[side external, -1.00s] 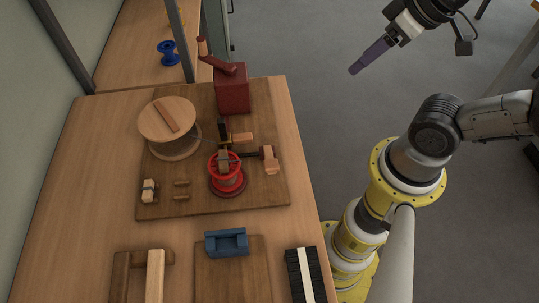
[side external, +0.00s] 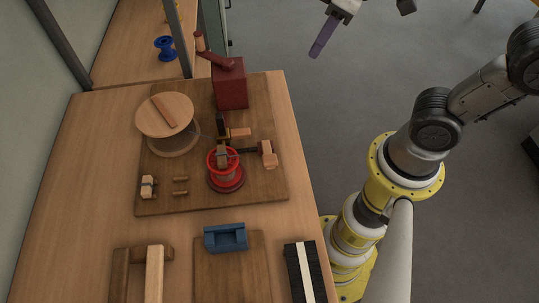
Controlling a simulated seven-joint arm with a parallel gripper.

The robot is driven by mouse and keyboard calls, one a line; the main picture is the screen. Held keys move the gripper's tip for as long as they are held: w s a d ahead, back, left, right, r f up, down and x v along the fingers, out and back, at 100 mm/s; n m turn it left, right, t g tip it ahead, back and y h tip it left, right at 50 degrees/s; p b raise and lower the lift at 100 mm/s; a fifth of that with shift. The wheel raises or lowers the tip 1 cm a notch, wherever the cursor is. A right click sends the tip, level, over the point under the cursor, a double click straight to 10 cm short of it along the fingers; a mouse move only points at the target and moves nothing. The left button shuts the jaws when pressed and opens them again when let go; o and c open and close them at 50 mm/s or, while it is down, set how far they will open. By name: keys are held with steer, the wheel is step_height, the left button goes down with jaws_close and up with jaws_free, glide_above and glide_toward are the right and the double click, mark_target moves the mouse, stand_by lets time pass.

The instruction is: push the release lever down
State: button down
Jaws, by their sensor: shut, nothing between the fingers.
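A red box (side external: 230,85) stands at the back of the brown board (side external: 262,192). A red lever arm (side external: 218,60) on its top slants up to the left and ends in an upright wooden handle (side external: 200,42); this looks like the release lever, and it is raised. My gripper (side external: 317,48), with long purple fingers, is shut and empty. It appears right of the red box, past the table's edge in the picture, apart from everything. Its upper part is cut off by the frame's top edge.
A round wooden drum (side external: 165,116) and a red spool holder (side external: 225,168) share the board. A wooden knob (side external: 268,153) sits on a black rod. A blue tray (side external: 225,238) and a black-and-white block (side external: 300,272) are nearer. A dark post (side external: 181,40) stands behind the lever.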

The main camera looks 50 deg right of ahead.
steer(key=w+a+f+n+g, duration=0.35)
steer(key=a+f, duration=0.25)
steer(key=a, duration=0.2)
steer(key=n+g+h, duration=0.1)
steer(key=n, duration=0.1)
glide_toward(268, 158)
steer(key=shift+a+r, duration=0.3)
steer(key=shift+s+d+f, duration=0.1)
steer(key=shift+d+f, duration=0.05)
steer(key=shift+f, duration=1.4)
steer(key=shift+s+d+f, duration=0.1)
steer(key=shift+f, duration=1.85)
